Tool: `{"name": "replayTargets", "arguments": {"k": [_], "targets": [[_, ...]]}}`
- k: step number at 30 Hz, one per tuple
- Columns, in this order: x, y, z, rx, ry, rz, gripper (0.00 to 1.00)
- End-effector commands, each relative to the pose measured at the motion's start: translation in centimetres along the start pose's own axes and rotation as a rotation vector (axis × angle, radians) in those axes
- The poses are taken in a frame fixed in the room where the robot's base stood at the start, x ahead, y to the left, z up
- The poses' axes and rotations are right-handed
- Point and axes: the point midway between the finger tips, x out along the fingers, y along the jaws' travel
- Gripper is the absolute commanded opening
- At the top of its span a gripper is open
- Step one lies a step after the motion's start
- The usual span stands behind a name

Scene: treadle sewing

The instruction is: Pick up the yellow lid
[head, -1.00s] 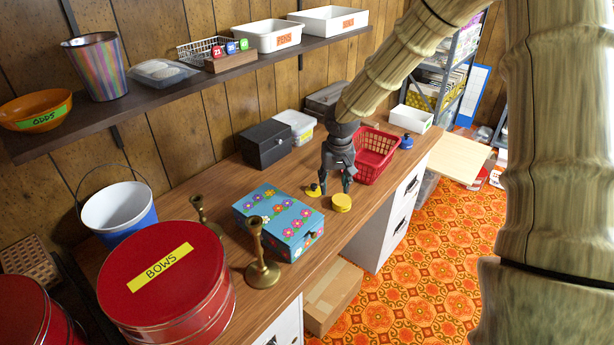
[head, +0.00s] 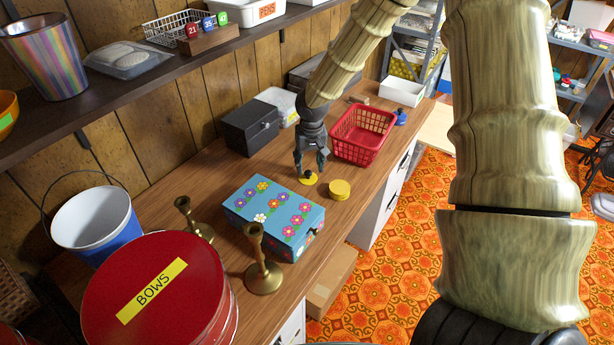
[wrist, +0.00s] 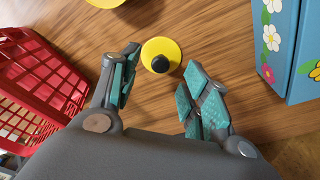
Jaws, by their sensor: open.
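The yellow lid (head: 309,181) is a small flat disc with a black knob, lying on the wooden counter. It also shows in the wrist view (wrist: 161,46), knob up. My gripper (head: 310,170) is open and points down at the lid. In the wrist view the two teal-padded fingers (wrist: 161,60) stand apart on either side of the lid, with nothing held between them. I cannot tell how high the fingertips are above the counter.
A round yellow tin (head: 340,189) stands close beside the lid. A red basket (head: 363,135) is to the right, a blue flowered box (head: 274,217) to the left. A black box (head: 254,127) stands behind by the wall. Brass candlesticks (head: 263,275) stand nearer.

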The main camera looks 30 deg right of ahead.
Motion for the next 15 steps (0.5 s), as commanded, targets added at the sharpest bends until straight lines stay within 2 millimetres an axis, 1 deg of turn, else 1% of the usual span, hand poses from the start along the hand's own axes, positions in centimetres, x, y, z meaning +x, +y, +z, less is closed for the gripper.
{"name": "replayTargets", "arguments": {"k": [5, 15], "targets": [[0.4, 0.0, -0.1, 0.001, 0.001, -0.001, 0.47], [3.5, -0.5, -0.8, 0.000, -0.002, 0.000, 0.47]]}}
